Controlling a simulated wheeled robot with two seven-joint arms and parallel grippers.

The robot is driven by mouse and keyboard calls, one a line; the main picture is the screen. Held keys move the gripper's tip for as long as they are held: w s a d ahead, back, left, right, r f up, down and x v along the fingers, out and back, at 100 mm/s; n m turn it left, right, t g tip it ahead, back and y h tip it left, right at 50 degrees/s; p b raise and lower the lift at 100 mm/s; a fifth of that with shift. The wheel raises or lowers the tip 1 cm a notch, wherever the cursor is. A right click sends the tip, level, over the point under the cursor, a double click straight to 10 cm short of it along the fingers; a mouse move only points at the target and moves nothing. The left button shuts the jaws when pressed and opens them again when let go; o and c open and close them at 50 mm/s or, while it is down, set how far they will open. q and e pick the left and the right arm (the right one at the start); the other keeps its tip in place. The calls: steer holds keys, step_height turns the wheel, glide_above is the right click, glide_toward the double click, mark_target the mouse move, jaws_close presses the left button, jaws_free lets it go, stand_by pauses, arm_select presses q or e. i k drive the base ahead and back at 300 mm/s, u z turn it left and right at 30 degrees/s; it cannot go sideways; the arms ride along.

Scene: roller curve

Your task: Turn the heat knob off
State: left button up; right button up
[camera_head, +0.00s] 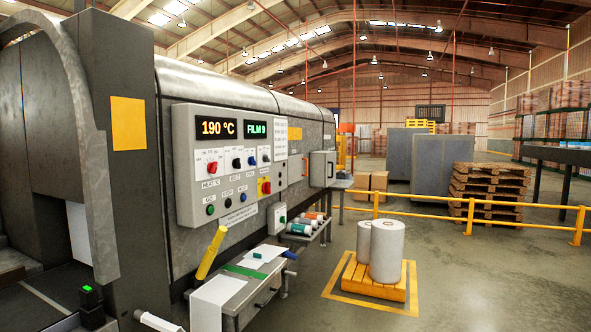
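The heat knob (211,167) is a red dial on a white plate at the left of the grey control panel (186,195), with "HEAT °C" lettered under it. Its pointer looks roughly upright, but the exact setting is too small to read. The display (217,128) above it reads 190 °C in orange. No gripper that I can make out is in view, and nothing touches the knob.
A yellow lever (211,253) and a metal table (245,290) stick out below the panel. Floor to the right holds white rolls (387,252) on a yellow pallet.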

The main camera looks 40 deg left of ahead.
mark_target(212, 167)
steer(key=z, duration=0.15)
steer(key=i, duration=1.3)
steer(key=u, duration=0.15)
